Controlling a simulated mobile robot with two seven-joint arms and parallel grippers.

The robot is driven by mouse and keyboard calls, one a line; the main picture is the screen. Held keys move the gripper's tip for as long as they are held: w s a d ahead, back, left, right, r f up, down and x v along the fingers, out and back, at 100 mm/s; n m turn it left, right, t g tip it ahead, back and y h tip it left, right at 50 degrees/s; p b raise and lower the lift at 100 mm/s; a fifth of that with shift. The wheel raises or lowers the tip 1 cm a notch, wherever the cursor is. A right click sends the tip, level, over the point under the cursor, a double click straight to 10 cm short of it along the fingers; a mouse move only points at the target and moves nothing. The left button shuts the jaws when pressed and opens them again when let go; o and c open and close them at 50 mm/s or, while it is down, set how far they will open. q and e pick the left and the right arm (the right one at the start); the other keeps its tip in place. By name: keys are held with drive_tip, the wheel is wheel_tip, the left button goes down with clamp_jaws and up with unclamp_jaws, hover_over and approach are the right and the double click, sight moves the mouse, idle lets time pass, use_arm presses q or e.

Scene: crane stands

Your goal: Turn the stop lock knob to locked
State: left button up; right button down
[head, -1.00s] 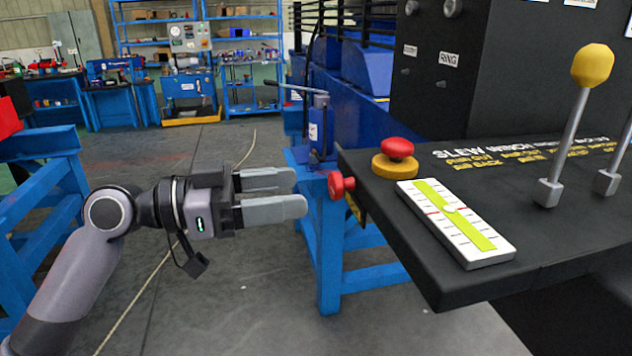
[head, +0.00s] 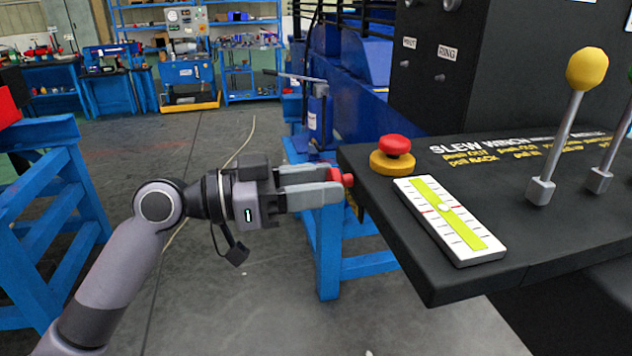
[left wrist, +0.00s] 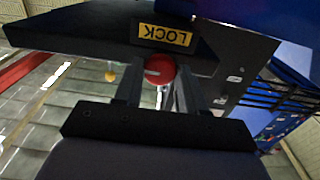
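The stop lock knob (head: 347,180) is red and sticks out from the left side of the black console. In the left wrist view the knob (left wrist: 160,70) shows as a red disc with a pale mark across it, by a yellow label (left wrist: 165,35) reading LOCK. My left gripper (head: 334,184) points at the console with its fingertips at the knob. In the left wrist view the left gripper (left wrist: 160,82) is open, one finger on each side of the knob, with gaps showing. In the head view the fingers partly hide the knob. My right gripper is not in view.
A red mushroom button on a yellow base (head: 393,153) sits on the console top (head: 385,240). Beside it lies a white and yellow-green level gauge (head: 450,222). Levers with knobs (head: 560,130) stand farther right. A blue stand (head: 330,240) is behind and below the gripper.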

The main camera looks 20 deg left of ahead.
use_arm(q)
drive_tip(key=shift+m+b, duration=8)
drive_tip(key=shift+m, duration=0.9)
drive_tip(key=o, duration=1)
drive_tip(key=shift+o, duration=0.2)
